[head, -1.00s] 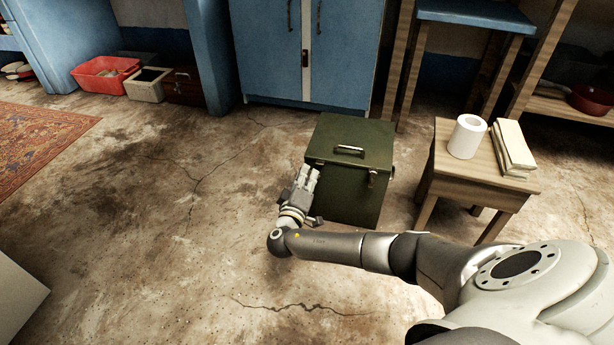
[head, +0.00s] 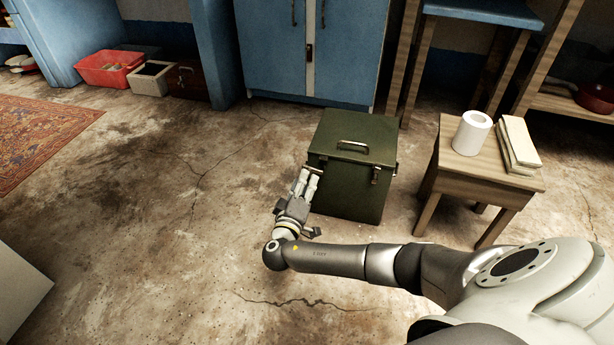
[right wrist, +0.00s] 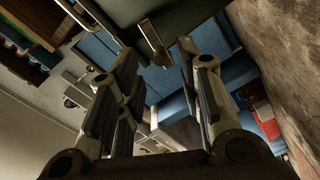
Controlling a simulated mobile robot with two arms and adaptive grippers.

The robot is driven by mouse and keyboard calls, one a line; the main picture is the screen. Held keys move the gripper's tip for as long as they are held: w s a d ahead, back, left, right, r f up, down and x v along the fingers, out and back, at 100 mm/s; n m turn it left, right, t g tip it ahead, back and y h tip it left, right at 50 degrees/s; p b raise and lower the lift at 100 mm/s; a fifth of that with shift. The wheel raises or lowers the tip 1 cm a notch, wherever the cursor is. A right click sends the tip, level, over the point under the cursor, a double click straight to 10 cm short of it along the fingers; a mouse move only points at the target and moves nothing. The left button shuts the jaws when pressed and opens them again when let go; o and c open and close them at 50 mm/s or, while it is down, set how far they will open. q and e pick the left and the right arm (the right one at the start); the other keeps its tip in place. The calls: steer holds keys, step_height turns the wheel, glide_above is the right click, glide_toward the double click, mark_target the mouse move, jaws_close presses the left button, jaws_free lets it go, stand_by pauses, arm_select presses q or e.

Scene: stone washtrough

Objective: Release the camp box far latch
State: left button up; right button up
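The dark green camp box (head: 345,192) stands on the floor, its lid down, with a metal handle (head: 352,147) on top. One metal latch (head: 375,175) shows at the right of its front. My right gripper (head: 308,176) is at the box's left front corner, fingertips towards the box. In the right wrist view the gripper (right wrist: 156,62) is open, its two fingers well apart. A metal latch strip (right wrist: 153,40) hangs from the box edge (right wrist: 190,12) between or just beyond the fingertips; I cannot tell whether they touch. My left gripper is out of view.
A wooden stool (head: 487,172) with a paper roll (head: 471,133) and cream blocks (head: 517,144) stands right of the box. A blue cabinet (head: 275,50) is behind it. The floor left of the box is free.

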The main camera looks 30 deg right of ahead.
steer(key=v, duration=0.8)
